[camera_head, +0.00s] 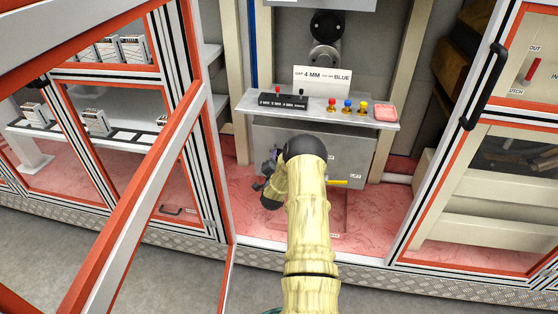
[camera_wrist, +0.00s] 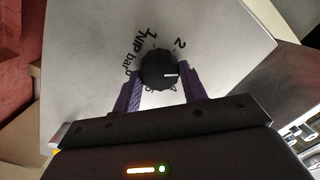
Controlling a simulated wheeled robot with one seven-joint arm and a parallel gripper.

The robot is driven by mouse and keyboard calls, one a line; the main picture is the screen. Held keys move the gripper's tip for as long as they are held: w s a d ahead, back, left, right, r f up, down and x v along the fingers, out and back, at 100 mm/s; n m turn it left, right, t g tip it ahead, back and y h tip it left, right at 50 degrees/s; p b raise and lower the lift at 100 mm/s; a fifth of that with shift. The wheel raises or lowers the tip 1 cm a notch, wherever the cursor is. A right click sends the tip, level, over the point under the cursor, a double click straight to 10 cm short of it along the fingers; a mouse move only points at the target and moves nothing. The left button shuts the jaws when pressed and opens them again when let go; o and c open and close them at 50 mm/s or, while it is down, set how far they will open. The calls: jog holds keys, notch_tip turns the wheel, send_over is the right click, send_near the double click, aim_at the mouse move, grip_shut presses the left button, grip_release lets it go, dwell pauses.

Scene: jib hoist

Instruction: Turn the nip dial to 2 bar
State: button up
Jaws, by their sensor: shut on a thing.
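The nip dial (camera_wrist: 160,66) is a round black knob on a pale panel in the wrist view. Its white pointer line faces right in the picture. The "2" mark is above right of the knob; "NIP bar" and a "1" are at upper left. Marks below the knob are partly hidden. My gripper (camera_wrist: 163,88) has its purple fingers closed on the knob from both sides. In the head view my gripper (camera_head: 268,172) is at the left part of the grey box front (camera_head: 335,150); my arm hides the dial there.
Above the box is a shelf (camera_head: 290,113) with red, blue and yellow knobs (camera_head: 347,106), a pink pad (camera_head: 385,112) and a card (camera_head: 322,80) reading "4 MM" and "BLUE". A yellow handle (camera_head: 337,182) sticks out right of my arm. Orange-edged framed panels (camera_head: 185,130) stand on both sides.

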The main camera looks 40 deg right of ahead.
jog(key=shift+w+a+r+n+g+b, duration=0.15)
jog(key=shift+n+b, duration=0.35)
jog(key=shift+n, duration=1.7)
jog(key=shift+s+d+n+g+b, duration=0.1)
jog(key=shift+n+g+b, duration=0.3)
jog(key=shift+n, duration=1.8)
jog(key=o, duration=1)
jog(key=shift+a, duration=0.1)
jog(key=v, duration=1.7)
jog(key=shift+a, duration=0.1)
